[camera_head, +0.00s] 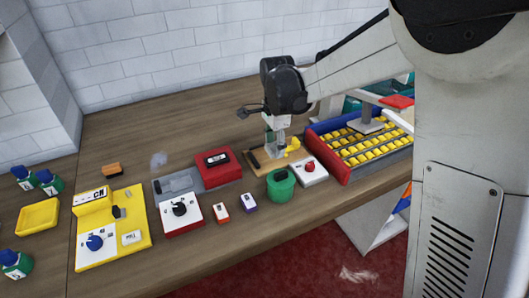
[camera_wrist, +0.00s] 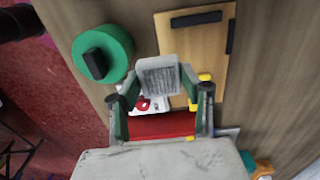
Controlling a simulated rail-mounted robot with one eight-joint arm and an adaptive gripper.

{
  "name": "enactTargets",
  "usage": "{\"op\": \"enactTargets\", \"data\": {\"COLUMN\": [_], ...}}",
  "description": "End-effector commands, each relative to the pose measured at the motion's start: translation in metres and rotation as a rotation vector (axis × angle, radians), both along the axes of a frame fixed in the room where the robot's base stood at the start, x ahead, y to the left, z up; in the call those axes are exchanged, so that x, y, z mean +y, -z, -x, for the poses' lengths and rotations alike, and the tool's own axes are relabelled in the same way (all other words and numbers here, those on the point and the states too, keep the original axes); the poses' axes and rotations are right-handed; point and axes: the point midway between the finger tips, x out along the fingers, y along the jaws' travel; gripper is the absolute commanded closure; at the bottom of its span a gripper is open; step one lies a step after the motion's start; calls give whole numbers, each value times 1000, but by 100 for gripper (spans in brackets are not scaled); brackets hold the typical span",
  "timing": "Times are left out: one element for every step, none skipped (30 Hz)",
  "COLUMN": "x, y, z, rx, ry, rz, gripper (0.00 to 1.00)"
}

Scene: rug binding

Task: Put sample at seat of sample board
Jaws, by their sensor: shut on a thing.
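My gripper (camera_wrist: 160,92) is shut on the sample (camera_wrist: 158,74), a small grey square with a ribbed face, held between the two fingertips. In the head view my gripper (camera_head: 276,143) hangs over the sample board (camera_head: 265,167), a tan wooden board on the table. In the wrist view the board (camera_wrist: 218,65) lies beyond the sample and to its right, with a black strip near its far end and another on its right edge. The sample appears to be above the board's left side, apart from it. The fingers and sample hide part of the board.
A green round container (camera_head: 281,187) and a white box with a red knob (camera_head: 310,170) stand close in front of the board. A blue-and-red tray of yellow pieces (camera_head: 365,145) is to the right. A red box (camera_head: 218,168) is to the left.

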Motion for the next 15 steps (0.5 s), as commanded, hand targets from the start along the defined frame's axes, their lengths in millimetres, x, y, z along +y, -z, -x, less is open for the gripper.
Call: {"op": "enactTargets", "data": {"x": [5,7,10,13,15,18,21,23,25,27,29,30,31,32,32], "y": [5,8,11,14,17,21,23,26,28,30,32,34,35,36,37], "z": [-8,-11,-17,-21,-25,-30,-33,-36,-40,-43,-45,-48,-49,-51,-52], "rx": [0,0,0,0,0,0,0,0,0,0,0,0,0,0,0], "ry": [-1,-1,-1,-1,-1,-1,-1,-1,-1,-1,-1,-1,-1,-1,-1], "rz": [0,0,0,0,0,0,0,0,0,0,0,0,0,0,0], "gripper": [83,83,83,83,83,83,83,83,83,83,83,83,83,83,83]}}
